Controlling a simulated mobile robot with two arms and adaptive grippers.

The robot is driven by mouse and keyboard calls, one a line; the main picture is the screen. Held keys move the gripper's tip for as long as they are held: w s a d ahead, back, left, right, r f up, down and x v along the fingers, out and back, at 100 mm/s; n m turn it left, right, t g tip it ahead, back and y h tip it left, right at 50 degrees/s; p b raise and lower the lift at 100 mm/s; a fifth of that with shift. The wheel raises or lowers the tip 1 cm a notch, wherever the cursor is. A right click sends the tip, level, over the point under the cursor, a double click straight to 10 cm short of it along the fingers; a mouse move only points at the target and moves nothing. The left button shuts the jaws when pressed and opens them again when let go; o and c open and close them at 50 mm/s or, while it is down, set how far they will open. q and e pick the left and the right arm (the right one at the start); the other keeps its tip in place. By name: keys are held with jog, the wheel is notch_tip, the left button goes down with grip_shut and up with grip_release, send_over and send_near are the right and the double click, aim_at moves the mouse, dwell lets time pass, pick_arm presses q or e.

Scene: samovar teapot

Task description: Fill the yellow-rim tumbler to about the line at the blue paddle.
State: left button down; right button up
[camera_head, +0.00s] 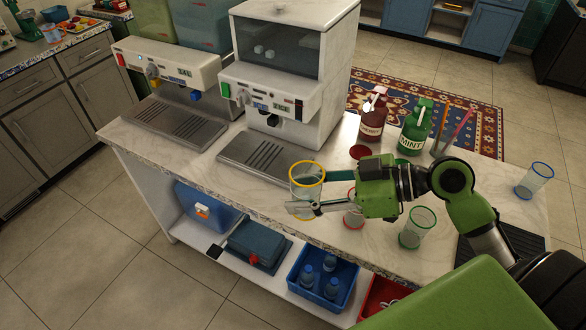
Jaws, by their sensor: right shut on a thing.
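The yellow-rim tumbler (308,174) is clear and roughly upright, above the counter's front edge. My right gripper (308,194) is shut on it, with its arm coming in from the right. I see no clear liquid in the tumbler; its fill line is too small to make out. A blue paddle (196,96) hangs under the front of the left white dispenser (168,62), above a slotted drip tray (180,122). The tumbler is to the right of that dispenser, in front of the right dispenser's drip tray (262,158). My left gripper is out of view.
The right dispenser (262,95) has a dark lever (272,120). Red (372,120) and green MINT (416,128) bottles stand behind my arm. Bare counter (232,190) lies before the trays.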

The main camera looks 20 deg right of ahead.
aim_at(315, 215)
jog(key=f, duration=0.2)
jog(key=s+f, duration=0.1)
jog(key=f, duration=0.2)
jog(key=shift+s+f, duration=0.3)
jog(key=shift+f, duration=0.1)
